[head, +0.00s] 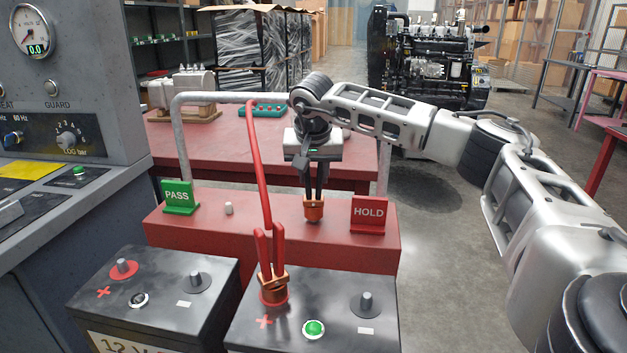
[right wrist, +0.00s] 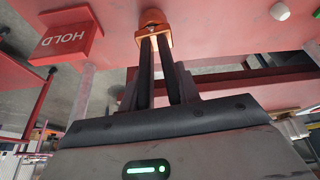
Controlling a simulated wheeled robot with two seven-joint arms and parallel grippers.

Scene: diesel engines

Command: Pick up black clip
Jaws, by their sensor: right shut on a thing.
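The black clip (head: 313,208), with copper-coloured jaws, is at the red ledge beside the HOLD sign. My right gripper (head: 315,182) comes down from above and is shut on it. In the right wrist view the clip's copper part (right wrist: 152,32) shows at the ends of the dark fingers, against the red ledge. The dark fingers and the clip's dark handles are hard to tell apart, and I cannot tell whether the clip touches the ledge. My left gripper is not in view.
A red clip (head: 271,250) with a red cable sits on the front battery (head: 330,285). Another battery (head: 165,290) stands to its left. The green PASS sign (head: 179,196) and red HOLD sign (head: 369,213) stand on the red ledge (head: 270,228). A grey rail (head: 181,130) arches behind.

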